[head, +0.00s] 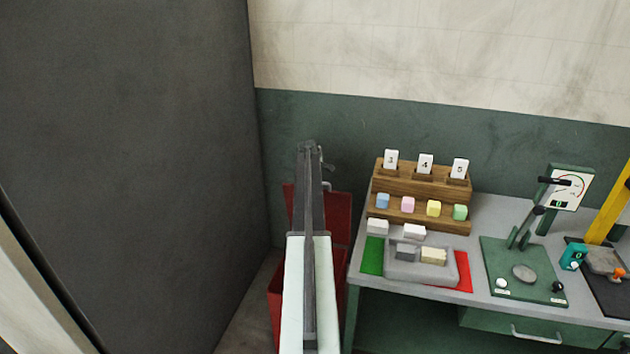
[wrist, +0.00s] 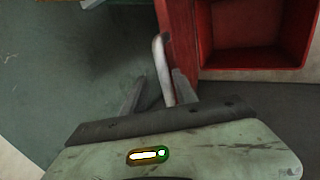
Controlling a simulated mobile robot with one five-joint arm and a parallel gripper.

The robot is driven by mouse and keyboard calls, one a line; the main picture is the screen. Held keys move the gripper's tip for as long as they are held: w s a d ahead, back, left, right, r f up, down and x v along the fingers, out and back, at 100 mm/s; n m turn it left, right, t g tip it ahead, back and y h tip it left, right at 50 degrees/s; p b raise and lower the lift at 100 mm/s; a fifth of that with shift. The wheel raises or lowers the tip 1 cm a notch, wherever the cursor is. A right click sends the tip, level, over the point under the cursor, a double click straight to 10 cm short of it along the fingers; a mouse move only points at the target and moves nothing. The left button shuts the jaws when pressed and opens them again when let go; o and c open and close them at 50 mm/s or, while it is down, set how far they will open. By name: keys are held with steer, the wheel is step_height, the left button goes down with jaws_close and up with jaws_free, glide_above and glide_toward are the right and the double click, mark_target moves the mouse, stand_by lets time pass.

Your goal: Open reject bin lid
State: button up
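The red reject bin (head: 275,305) stands on the floor left of the workbench, partly hidden behind my arm. Its red lid (head: 340,215) stands raised at the back of the bin. In the wrist view the open red interior of the bin (wrist: 255,45) shows at the upper right, with the lid (wrist: 180,35) seen edge-on beside it. A pale bar handle (wrist: 160,60) sticks out from the lid. My gripper (wrist: 158,78) has its fingers apart, with the handle between them. The right finger is close to the handle; contact cannot be told.
A grey workbench (head: 480,215) is close to the right of the bin, carrying a wooden rack (head: 425,185), a grey tray (head: 395,272) and a green press (head: 520,270). A large dark panel (head: 120,150) fills the left. A green wall is behind.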

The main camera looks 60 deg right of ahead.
steer(key=shift+w+a, duration=0.15)
steer(key=shift+w, duration=0.3)
